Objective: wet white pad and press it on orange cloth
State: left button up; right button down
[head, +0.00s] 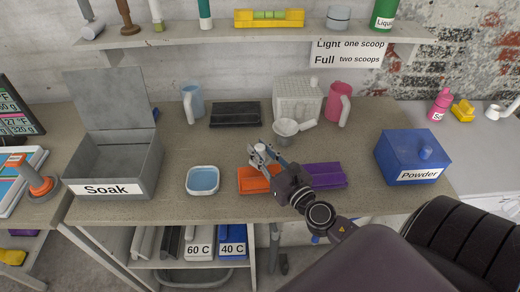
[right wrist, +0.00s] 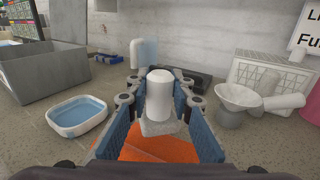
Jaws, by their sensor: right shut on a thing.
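The white pad (right wrist: 160,100), a rounded white handle on a flat pale base, is between the fingers of my right gripper (head: 262,154) in the right wrist view. The gripper is shut on it. The orange cloth (head: 252,181) lies on the table directly below; it also shows under the pad in the right wrist view (right wrist: 150,152). I cannot tell whether the pad touches it. A white dish (head: 203,193) of blue water stands just left of the cloth, apart from the gripper. My left gripper is not in view.
A purple cloth (head: 327,175) lies right of my gripper. A white scoop or cup (head: 286,128) stands close behind. A grey open Soak box (head: 112,170) is at left, and a blue Powder box (head: 413,156) at right. Two mugs stand at the back.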

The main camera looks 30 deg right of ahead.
jog(key=shift+f, duration=0.15)
jog(key=shift+f+b, duration=1.9)
jog(key=shift+b, duration=0.15)
jog(key=shift+r, duration=0.1)
dwell(1.3)
notch_tip(320, 180, up, 10)
jog(key=p, duration=1)
